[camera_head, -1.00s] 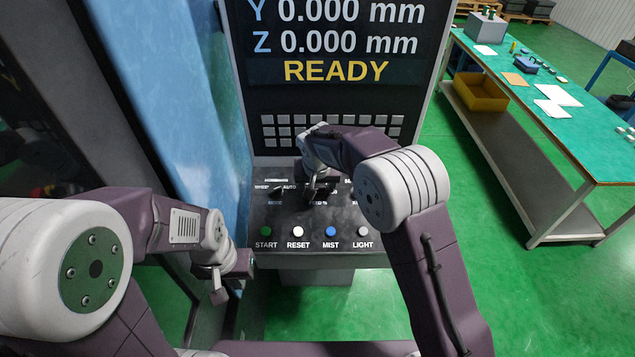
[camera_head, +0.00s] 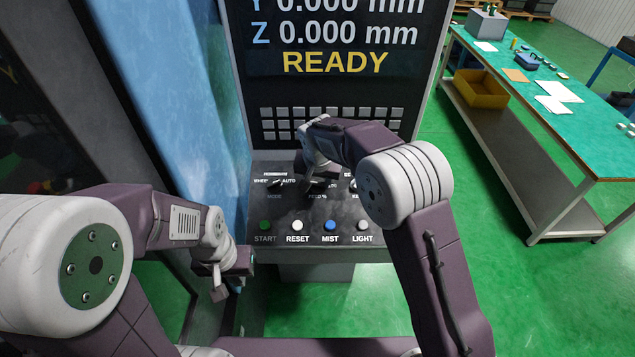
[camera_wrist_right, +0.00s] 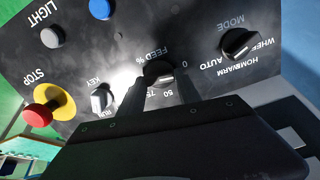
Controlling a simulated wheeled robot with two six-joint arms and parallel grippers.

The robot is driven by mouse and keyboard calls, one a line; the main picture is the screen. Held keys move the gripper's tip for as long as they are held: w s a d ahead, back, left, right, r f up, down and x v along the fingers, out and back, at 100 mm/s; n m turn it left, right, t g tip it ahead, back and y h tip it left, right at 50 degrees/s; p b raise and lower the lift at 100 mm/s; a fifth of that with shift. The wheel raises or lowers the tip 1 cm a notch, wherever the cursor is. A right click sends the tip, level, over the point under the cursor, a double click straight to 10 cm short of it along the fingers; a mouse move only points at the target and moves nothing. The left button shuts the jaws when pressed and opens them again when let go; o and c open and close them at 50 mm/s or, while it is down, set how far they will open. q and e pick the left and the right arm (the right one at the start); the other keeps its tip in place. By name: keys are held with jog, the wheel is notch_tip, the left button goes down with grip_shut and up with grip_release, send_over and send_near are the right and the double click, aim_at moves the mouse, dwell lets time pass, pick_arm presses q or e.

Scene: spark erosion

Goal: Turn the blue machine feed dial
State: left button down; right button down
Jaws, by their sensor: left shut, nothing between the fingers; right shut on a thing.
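The feed dial is a dark knob (camera_wrist_right: 160,72) on the sloped black control panel (camera_wrist_right: 75,75), beside the "FEED %" print. In the right wrist view my right gripper (camera_wrist_right: 160,90) has its two fingers on either side of this knob and is shut on it. In the head view my right gripper (camera_head: 320,180) reaches down onto the panel from above and mostly hides the dial. My left gripper (camera_head: 222,284) is shut and empty, low at the left of the panel.
Near the dial are the mode knob (camera_wrist_right: 238,42), key switch (camera_wrist_right: 102,98) and red stop button (camera_wrist_right: 45,104). START, RESET, MIST (camera_head: 330,226) and LIGHT buttons line the front edge. A keypad and screen (camera_head: 340,40) rise behind. A green-topped bench (camera_head: 600,150) stands right.

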jog(key=m+b, duration=0.1)
jog(key=m, duration=0.1)
jog(key=shift+f+m+b, duration=0.2)
jog(key=shift+m+b, duration=0.15)
jog(key=shift+m, duration=0.05)
jog(key=m+b, duration=0.2)
jog(key=m, duration=0.1)
jog(key=shift+m, duration=0.3)
jog(key=m+b, duration=0.3)
jog(key=m, duration=0.3)
jog(key=shift+d+y, duration=0.1)
jog(key=shift+y, duration=0.2)
jog(key=m+b, duration=0.2)
jog(key=m, duration=0.4)
jog(key=shift+s+m+t+b, duration=0.15)
jog(key=shift+m+t+b, duration=0.15)
jog(key=shift+b, duration=0.1)
jog(key=m+b, duration=0.2)
jog(key=m, duration=0.3)
jog(key=shift+s+f+m, duration=0.1)
jog(key=shift+s+m, duration=0.05)
jog(key=shift+m, duration=0.45)
jog(key=c, duration=0.8)
grip_release()
jog(key=shift+c, duration=0.2)
